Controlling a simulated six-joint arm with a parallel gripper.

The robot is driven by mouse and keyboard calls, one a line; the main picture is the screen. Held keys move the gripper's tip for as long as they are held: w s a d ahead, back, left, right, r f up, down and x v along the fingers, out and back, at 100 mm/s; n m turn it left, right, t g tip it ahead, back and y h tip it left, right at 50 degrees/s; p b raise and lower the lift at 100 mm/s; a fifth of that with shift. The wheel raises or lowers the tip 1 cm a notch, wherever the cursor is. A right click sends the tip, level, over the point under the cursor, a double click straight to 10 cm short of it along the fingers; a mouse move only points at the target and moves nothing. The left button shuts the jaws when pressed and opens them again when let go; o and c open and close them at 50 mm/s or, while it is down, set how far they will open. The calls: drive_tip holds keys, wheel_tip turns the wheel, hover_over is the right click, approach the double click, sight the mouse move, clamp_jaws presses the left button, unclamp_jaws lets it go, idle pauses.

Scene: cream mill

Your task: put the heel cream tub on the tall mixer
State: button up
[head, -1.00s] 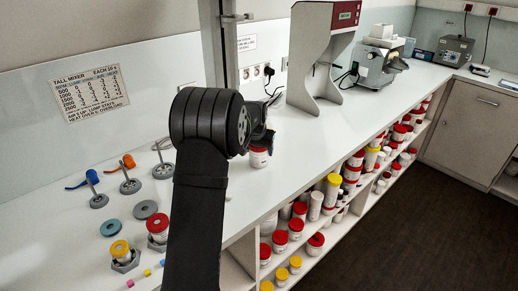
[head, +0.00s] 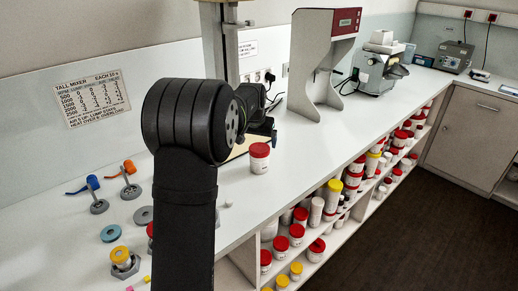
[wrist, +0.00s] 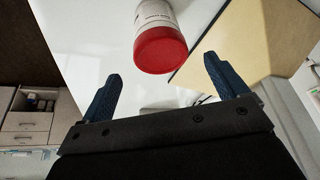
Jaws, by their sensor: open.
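A white tub with a red lid (head: 259,160) stands upright on the white bench. It also shows in the wrist view (wrist: 160,45), lid toward me; its label is too small to read, so I cannot confirm it is the heel cream. My gripper (wrist: 162,70) is open and empty, with the lid just beyond and between its fingertips. In the head view my gripper (head: 270,132) is partly hidden by my arm, close behind the tub. A tall grey stand with a red panel (head: 322,62) is further right; I cannot tell if it is the tall mixer.
A post (head: 232,45) rises behind my arm, with a beige board (head: 240,148) at its foot. A sign headed TALL MIXER (head: 94,98) hangs on the left wall. Weights and rings lie at left. Many tubs fill the shelves below. Bench right of the tub is clear.

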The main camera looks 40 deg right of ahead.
sight(260, 147)
drive_tip(key=v, duration=0.2)
drive_tip(key=shift+a+r, duration=0.1)
drive_tip(key=shift+r, duration=0.2)
drive_tip(key=x, duration=1.2)
drive_tip(key=shift+s, duration=0.15)
drive_tip(key=shift+r, duration=1.65)
